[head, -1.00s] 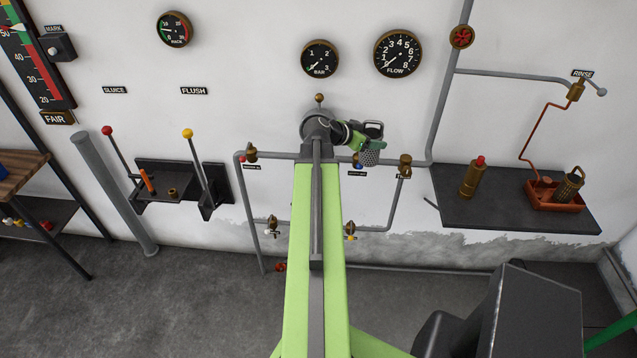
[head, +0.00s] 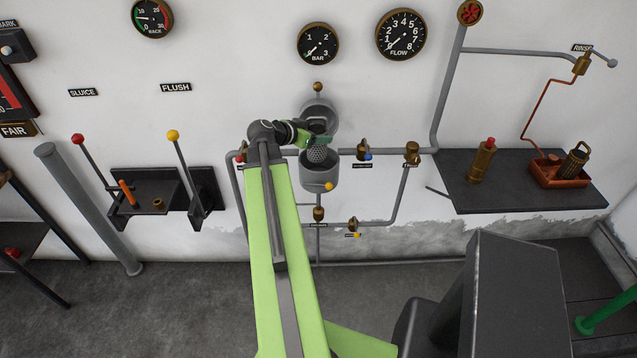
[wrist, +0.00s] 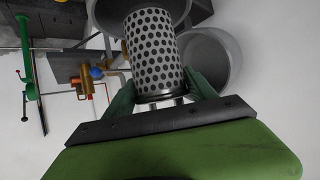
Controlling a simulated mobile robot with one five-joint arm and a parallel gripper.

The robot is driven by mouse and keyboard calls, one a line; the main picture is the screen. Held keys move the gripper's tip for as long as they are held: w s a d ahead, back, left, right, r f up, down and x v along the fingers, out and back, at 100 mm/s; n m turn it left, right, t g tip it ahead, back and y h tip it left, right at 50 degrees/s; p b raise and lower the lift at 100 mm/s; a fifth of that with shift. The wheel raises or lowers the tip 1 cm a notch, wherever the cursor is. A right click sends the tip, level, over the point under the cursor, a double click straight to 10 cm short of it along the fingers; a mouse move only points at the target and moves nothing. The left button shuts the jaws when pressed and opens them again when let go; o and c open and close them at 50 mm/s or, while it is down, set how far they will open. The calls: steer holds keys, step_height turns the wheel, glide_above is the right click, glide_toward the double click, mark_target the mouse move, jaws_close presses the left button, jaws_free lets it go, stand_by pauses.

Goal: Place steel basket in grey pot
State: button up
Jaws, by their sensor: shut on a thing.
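The steel basket (head: 317,153) is a perforated metal cylinder held in my green gripper (head: 311,140). It hangs over the mouth of the grey pot (head: 320,178) on the wall, its lower end at or just inside the rim; how deep I cannot tell. In the wrist view the basket (wrist: 153,55) sits between the green fingers (wrist: 165,93), its far end overlapping a grey rim at the top. The pot's round grey lid (head: 320,113) stands raised behind and above. My gripper is shut on the basket's upper end.
A dark shelf (head: 455,193) at the right holds a brass cylinder (head: 482,160) and a red tray (head: 545,178) with another dark basket (head: 575,160). Pipes and brass valves (head: 362,149) flank the pot. Two levers (head: 190,170) stand at the left.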

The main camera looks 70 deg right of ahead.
mark_target(319, 158)
steer(key=f+b, duration=0.6)
steer(key=shift+s+d+f, duration=0.1)
steer(key=shift+s+f, duration=0.15)
steer(key=shift+s, duration=0.1)
steer(key=shift+r, duration=0.1)
step_height(319, 158, down, 4)
steer(key=b, duration=0.4)
steer(key=shift+s, duration=0.1)
steer(key=shift+r, duration=0.25)
steer(key=shift+f, duration=0.15)
steer(key=o, duration=1.5)
